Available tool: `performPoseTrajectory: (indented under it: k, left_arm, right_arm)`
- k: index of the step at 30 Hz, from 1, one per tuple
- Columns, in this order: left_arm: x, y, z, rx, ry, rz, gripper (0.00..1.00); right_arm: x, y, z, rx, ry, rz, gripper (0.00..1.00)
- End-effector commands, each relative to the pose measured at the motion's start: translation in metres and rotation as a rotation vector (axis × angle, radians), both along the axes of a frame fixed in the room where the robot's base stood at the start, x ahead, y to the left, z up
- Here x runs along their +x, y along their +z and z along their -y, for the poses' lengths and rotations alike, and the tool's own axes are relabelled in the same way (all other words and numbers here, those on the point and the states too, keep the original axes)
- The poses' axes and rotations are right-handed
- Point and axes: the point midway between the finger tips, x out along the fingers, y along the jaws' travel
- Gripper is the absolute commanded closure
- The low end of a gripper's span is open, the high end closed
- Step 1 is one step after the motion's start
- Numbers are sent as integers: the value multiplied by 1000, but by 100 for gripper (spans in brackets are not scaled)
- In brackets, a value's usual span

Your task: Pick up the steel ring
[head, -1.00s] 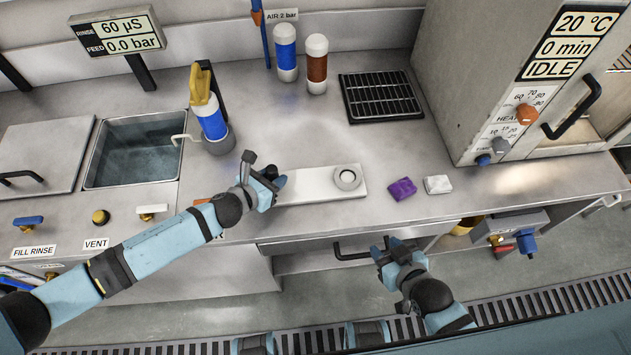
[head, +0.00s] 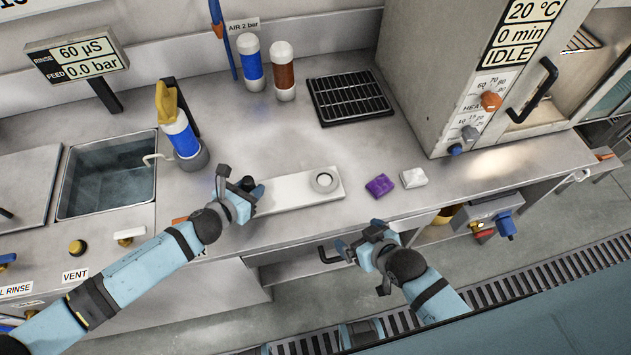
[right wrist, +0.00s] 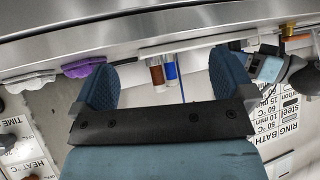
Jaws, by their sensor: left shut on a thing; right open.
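The steel ring (head: 313,184) lies flat near the right end of a white board (head: 284,190) on the steel counter, in the head view. My left gripper (head: 247,191) is at the board's left end and is shut on it, apart from the ring; its fingertips are partly hidden. My right gripper (head: 358,240) is open and empty, in front of the counter edge and below the ring in the picture. Its two spread fingers show in the right wrist view (right wrist: 166,85) with nothing between them. I cannot make out the ring in that view.
A purple cloth (head: 380,185) and a white cloth (head: 414,178) lie right of the board. Behind stand a blue bottle (head: 251,66), a brown bottle (head: 283,74) and a black rack (head: 350,97). A sink (head: 107,180) is left; an oven (head: 450,70) stands right.

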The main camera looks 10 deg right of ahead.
Motion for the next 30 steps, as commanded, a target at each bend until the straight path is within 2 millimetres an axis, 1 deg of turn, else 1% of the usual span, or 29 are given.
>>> performPoseTrajectory:
  k: [1, 3, 8, 11, 15, 18, 22, 24, 27, 30]
  left_arm:
    - [0, 0, 0, 1, -1, 1, 100]
    - [0, 0, 0, 1, -1, 1, 100]
    - [0, 0, 0, 1, -1, 1, 100]
    - [0, 0, 0, 2, -1, 1, 100]
    - [0, 0, 0, 2, 0, 1, 100]
    - [0, 0, 0, 2, 0, 1, 100]
    - [0, 0, 0, 2, 0, 1, 100]
    - [0, 0, 0, 2, 0, 1, 100]
    - [0, 0, 0, 2, 0, 1, 100]
    - [0, 0, 0, 2, 0, 1, 100]
  right_arm:
    - [17, 1, -6, 1, 12, -31, 0]
    - [36, 2, -15, 4, 28, -97, 0]
    - [75, 8, -34, -11, 70, -253, 0]
    - [97, 17, -42, -36, 95, -347, 0]
    - [125, 36, -49, -96, 122, -478, 0]
    - [142, 54, -49, -153, 132, -569, 0]
    - [161, 80, -46, -231, 134, -673, 0]
    - [168, 93, -43, -271, 130, -716, 0]
    - [175, 107, -39, -315, 124, -766, 0]
    - [178, 116, -37, -342, 120, -796, 0]
